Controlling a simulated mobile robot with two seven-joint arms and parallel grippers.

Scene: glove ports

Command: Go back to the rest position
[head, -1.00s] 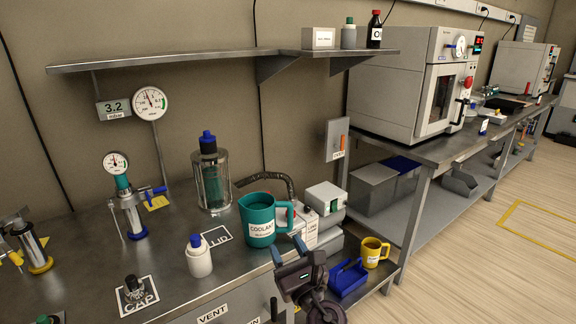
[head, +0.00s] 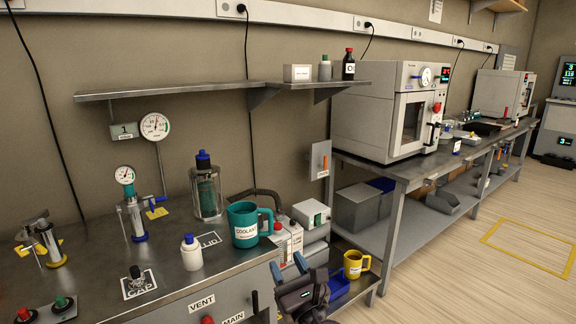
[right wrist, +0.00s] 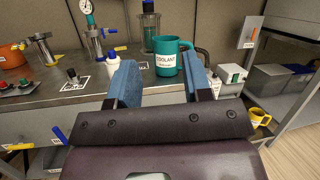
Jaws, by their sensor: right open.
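My right gripper (head: 298,284) is low at the front of the steel bench, in front of the pump and left of the yellow mug. In the right wrist view its two blue fingers (right wrist: 163,85) are apart with nothing between them. The teal coolant jug (head: 243,225) stands upright on the bench beyond the fingers; it also shows in the right wrist view (right wrist: 167,62). The gripper is apart from it. My left gripper is not in these views.
A white bottle (head: 191,254) and a glass vessel (head: 206,190) stand on the bench. A yellow mug (head: 352,265) and a blue bin (head: 338,287) are on a lower surface close to my right gripper. A wall shelf (head: 230,88) hangs above. The floor (head: 450,285) at the right is clear.

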